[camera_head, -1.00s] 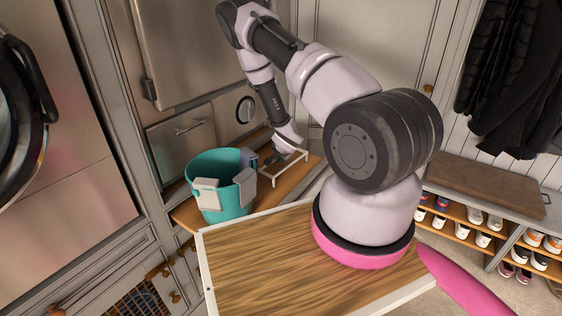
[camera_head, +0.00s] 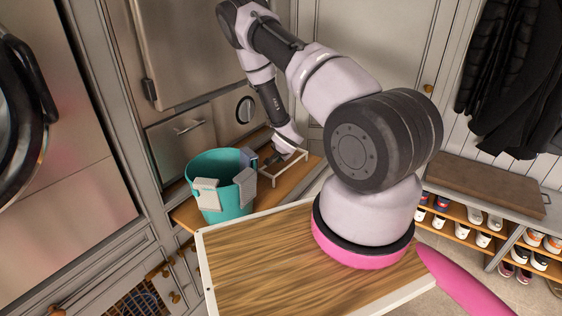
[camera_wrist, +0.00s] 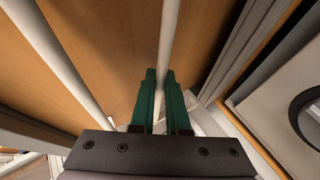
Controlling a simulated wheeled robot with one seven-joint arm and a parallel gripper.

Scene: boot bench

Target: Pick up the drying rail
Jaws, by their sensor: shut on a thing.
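The drying rail (camera_head: 292,172) is a white frame of thin bars on the wooden counter, just right of the teal bucket. My gripper (camera_head: 270,160) reaches down at the rail's left end. In the wrist view, my gripper (camera_wrist: 161,72) has its green fingers on either side of one white bar of the drying rail (camera_wrist: 168,35), shut on it. Another white bar runs along the left of that view. I cannot tell whether the rail's feet are clear of the counter.
The teal bucket (camera_head: 226,202) with grey cloths over its rim stands close left of the rail. The wooden counter (camera_head: 188,212) is narrow, with steel appliance fronts (camera_head: 185,135) behind it. A shoe bench (camera_head: 480,190) stands at the right.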

